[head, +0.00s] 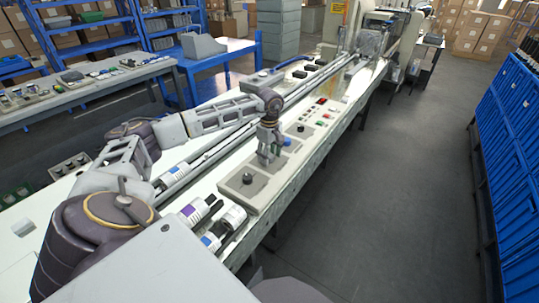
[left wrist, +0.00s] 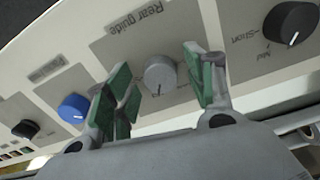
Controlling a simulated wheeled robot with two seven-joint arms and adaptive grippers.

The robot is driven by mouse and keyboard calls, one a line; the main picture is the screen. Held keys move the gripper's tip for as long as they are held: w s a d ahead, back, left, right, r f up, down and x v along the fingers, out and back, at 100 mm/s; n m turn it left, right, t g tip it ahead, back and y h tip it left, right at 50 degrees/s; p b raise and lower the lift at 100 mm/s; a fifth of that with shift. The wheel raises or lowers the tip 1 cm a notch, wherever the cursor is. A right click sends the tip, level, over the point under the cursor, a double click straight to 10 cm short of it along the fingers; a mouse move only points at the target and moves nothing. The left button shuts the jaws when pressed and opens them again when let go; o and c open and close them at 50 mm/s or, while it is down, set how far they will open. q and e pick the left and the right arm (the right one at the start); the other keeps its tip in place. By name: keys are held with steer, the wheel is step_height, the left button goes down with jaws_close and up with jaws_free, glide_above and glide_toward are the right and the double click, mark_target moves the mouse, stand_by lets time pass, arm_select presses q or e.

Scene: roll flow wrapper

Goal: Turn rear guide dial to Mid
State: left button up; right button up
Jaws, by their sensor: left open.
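In the head view my left gripper (head: 269,157) points down over the control panel (head: 232,198) and hides the dial. The label near the pointer is too small or covered to read. My right gripper is not in view.
A blue dial (left wrist: 73,108) and a black dial (left wrist: 26,129) sit on one side of the rear guide dial, and a larger black dial (left wrist: 290,23) on the other. White bottles (head: 194,211) lie near the panel's front end. Open floor (head: 390,200) lies to the right.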

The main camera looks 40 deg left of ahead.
mark_target(269, 156)
arm_select(q)
step_height(269, 156, up, 12)
stand_by(0.7)
steer(key=shift+f, duration=0.1)
stand_by(0.6)
